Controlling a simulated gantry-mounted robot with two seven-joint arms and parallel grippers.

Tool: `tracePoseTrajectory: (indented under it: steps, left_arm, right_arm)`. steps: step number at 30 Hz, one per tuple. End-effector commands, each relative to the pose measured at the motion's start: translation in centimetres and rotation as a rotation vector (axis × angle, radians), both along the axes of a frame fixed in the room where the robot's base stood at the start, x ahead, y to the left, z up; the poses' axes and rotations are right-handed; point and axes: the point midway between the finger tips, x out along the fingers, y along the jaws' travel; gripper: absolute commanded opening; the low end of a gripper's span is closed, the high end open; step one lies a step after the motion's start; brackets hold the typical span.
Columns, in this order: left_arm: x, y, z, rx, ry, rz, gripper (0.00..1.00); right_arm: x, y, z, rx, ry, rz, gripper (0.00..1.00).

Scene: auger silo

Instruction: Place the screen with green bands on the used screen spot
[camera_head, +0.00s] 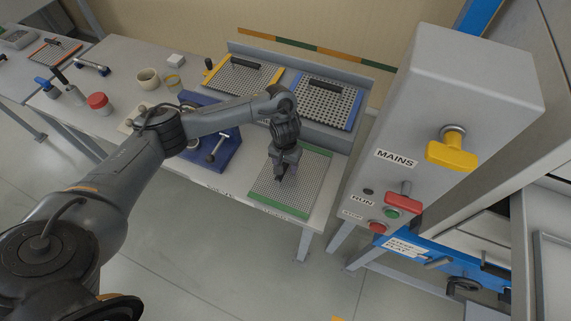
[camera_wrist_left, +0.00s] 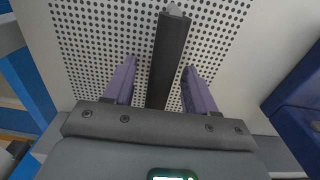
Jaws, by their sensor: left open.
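The screen with green bands (camera_head: 263,191) lies flat at the right front of the table. It is a perforated grey plate with a green band along its near and far edges. My left gripper (camera_head: 281,177) is over its middle, pointing down, and hides its handle. In the left wrist view the perforated plate (camera_wrist_left: 85,35) has a dark bar handle (camera_wrist_left: 168,60). The open left fingers (camera_wrist_left: 160,72) stand on either side of this handle, with a gap visible on both sides. I cannot make out a used screen spot; the front-edge labels are too small to read.
A rack behind holds a yellow-edged screen (camera_head: 240,78) and a blue-edged screen (camera_head: 325,102). A blue tray (camera_head: 225,158) with a tool sits left of the green-banded screen. A grey control box (camera_head: 450,85) rises close on the right. Cups and a red-lidded jar (camera_head: 98,103) stand further left.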

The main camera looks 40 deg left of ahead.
Motion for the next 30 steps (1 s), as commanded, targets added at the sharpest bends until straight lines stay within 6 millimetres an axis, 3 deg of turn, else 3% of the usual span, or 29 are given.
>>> tracePoseTrajectory:
  steps: [18, 24, 30]
  left_arm:
    - [0.1, 0.2, 10.0, 0.002, -0.003, 0.000, 0.56]
    - [0.0, 0.1, 11.6, 0.001, -0.001, 0.000, 0.56]
    - [0.0, 0.1, 12.0, 0.000, 0.000, 0.000, 0.56]
  right_arm:
    - [0.0, 0.1, 5.6, 0.003, -0.001, -0.001, 0.94]
    - [0.0, -0.1, 6.3, -0.004, -0.001, 0.002, 0.94]
    - [0.0, -0.2, 6.3, -0.007, -0.001, 0.004, 0.94]
